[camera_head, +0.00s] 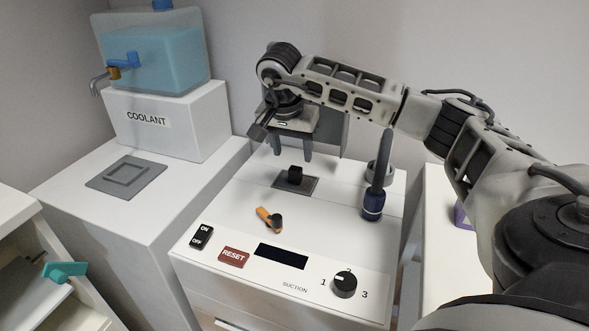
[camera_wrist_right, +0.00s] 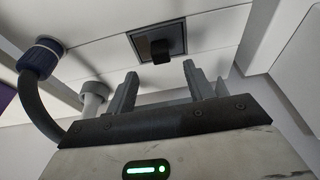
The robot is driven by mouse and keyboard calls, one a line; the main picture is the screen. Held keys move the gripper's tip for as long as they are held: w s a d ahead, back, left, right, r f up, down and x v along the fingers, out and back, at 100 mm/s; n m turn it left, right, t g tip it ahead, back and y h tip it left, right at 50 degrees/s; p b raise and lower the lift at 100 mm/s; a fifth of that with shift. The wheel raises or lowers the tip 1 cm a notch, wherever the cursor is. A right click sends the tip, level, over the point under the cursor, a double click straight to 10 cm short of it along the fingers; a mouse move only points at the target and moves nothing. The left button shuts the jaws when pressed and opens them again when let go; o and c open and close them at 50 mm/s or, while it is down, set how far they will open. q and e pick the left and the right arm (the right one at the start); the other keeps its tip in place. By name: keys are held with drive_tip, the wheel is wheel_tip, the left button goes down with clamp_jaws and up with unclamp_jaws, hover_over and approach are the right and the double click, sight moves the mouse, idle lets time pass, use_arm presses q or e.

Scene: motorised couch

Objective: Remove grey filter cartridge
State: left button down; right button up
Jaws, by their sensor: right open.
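A dark grey square plate (camera_head: 308,187) with a black knob (camera_head: 295,174) is set in the white machine's top. It looks like the top of the grey filter cartridge; any body below the surface is hidden. My right gripper (camera_head: 293,155) is open and empty, its two fingers pointing down just behind and above the knob. In the right wrist view the square plate (camera_wrist_right: 174,32) and black knob (camera_wrist_right: 160,51) lie beyond the open fingertips (camera_wrist_right: 160,70), with a visible gap. My left gripper is not in view.
An orange lever (camera_head: 264,215) lies in front of the plate. A dark blue hose fitting (camera_head: 373,206) stands to its right. The front panel has an on/off switch (camera_head: 201,237), a red reset button (camera_head: 234,257) and a black dial (camera_head: 344,284). A coolant tank (camera_head: 165,62) stands back left.

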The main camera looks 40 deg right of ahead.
sight(295, 169)
drive_tip(key=x, duration=0.7)
drive_tip(key=shift+f, duration=0.2)
drive_tip(key=shift+c, duration=0.3)
drive_tip(key=c, duration=1)
drive_tip(key=o, duration=0.4)
drive_tip(key=shift+c, duration=0.2)
drive_tip(key=shift+w+r, duration=0.1)
drive_tip(key=c, duration=0.3)
drive_tip(key=shift+r+p, duration=0.75)
drive_tip(key=shift+r, duration=0.35)
drive_tip(key=shift+c, duration=0.2)
drive_tip(key=shift+r+p, duration=0.4)
drive_tip(key=shift+r, duration=0.1)
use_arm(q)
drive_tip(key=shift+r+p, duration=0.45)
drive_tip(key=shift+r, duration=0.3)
use_arm(e)
drive_tip(key=shift+r, duration=0.45)
